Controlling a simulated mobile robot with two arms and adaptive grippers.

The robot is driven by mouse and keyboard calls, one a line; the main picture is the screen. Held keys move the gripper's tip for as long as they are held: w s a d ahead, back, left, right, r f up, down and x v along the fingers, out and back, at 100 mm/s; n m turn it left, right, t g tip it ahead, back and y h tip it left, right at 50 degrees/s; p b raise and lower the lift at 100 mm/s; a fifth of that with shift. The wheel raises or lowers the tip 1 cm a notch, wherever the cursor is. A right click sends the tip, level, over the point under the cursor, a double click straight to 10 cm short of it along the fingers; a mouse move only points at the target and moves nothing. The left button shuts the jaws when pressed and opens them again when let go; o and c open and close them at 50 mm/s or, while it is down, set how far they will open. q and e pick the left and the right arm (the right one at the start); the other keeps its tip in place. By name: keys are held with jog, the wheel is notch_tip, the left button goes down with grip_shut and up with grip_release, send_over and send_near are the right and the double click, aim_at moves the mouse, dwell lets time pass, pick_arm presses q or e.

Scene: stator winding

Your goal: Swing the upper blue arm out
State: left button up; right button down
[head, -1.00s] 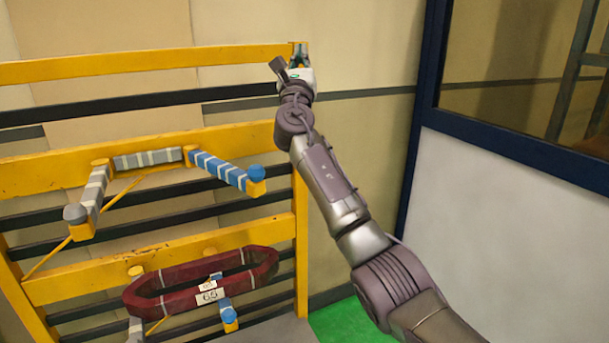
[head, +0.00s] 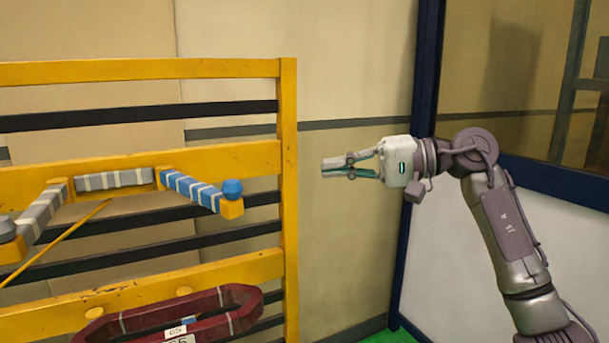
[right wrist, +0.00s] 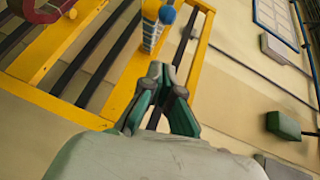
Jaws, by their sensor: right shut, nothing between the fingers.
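The upper blue arm (head: 195,190) is a blue bar with white bands on the yellow rack. It ends in a yellow block with a blue ball (head: 232,187) and points out to the front right. In the right wrist view the blue arm (right wrist: 152,32) stands at the top, beyond the fingertips, with its ball (right wrist: 167,15) beside it. My right gripper (head: 328,167) is shut and empty, pointing left, to the right of the rack post and apart from the arm. It also shows in the right wrist view (right wrist: 157,72). My left gripper is out of view.
The yellow rack (head: 288,220) has dark crossbars (head: 110,120). A grey banded arm (head: 42,212) sits left of the blue one. A dark red coil (head: 215,328) with a number tag hangs below. A dark blue door frame (head: 412,200) stands at right.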

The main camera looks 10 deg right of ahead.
jog(key=a+f+p, duration=0.2)
jog(key=a+p, duration=0.2)
jog(key=a, duration=0.8)
jog(key=shift+w+a, duration=0.15)
jog(key=shift+w, duration=0.25)
